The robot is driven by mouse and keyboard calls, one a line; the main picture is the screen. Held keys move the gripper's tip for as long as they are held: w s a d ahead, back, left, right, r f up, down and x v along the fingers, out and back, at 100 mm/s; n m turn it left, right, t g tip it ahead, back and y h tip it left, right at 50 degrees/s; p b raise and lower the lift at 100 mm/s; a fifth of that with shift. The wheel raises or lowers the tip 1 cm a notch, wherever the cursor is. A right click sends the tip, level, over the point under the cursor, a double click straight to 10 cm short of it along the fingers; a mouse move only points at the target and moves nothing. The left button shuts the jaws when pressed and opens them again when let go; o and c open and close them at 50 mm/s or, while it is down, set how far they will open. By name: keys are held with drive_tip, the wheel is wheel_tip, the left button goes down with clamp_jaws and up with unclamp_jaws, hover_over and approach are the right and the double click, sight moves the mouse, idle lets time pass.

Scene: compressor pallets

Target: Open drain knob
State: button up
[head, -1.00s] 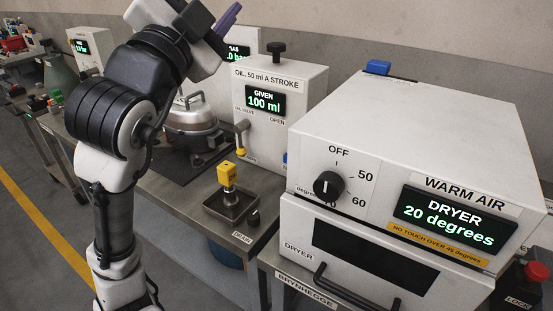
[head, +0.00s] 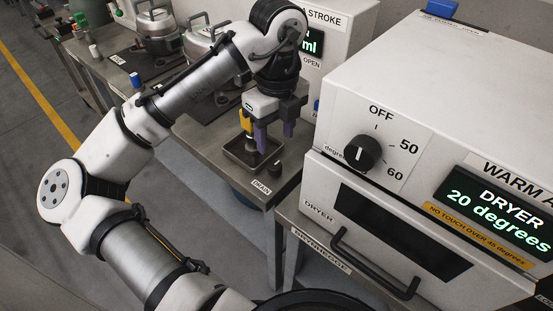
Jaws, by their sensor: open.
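Nothing shows between the fingers. The knob looks clear of the fingers, though the exact height gap cannot be told.
A small metal drip tray (head: 239,155) sits left of the knob.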

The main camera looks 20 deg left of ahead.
sight(275, 165)
wheel_tip(275, 165, down, 8)
drive_tip(key=shift+f, duration=0.25)
drive_tip(key=c, duration=1)
drive_tip(key=shift+o, duration=0.2)
